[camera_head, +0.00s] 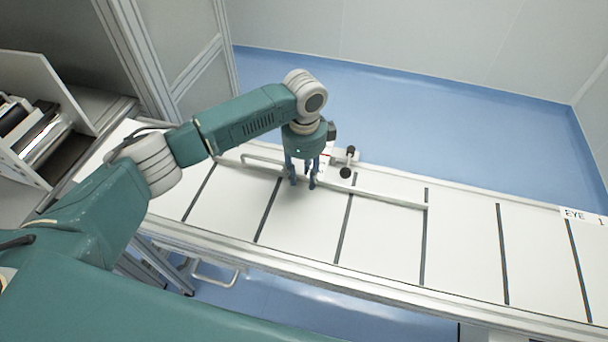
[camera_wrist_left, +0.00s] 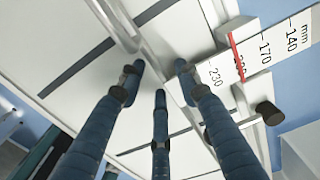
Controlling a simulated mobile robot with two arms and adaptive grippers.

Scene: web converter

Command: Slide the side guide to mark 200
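The side guide (camera_head: 385,198) is a long, thin pale rail lying along the far side of the white conveyor surface. My left gripper (camera_head: 302,184) points down over the guide, with its fingers spread apart. In the left wrist view the dark blue fingers (camera_wrist_left: 160,78) stand apart, with the pale rail (camera_wrist_left: 158,62) running between them; contact cannot be told. A white millimetre scale (camera_wrist_left: 268,48) shows 140, 170, 200 and 230, with a red line across the partly covered 200. My right gripper is not in view.
A dark knob (camera_wrist_left: 268,112) sits beside the scale, and dark knobs (camera_head: 346,172) show beside the gripper in the head view. Dark stripes cross the conveyor bed (camera_head: 465,240). The bed to the right is clear.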

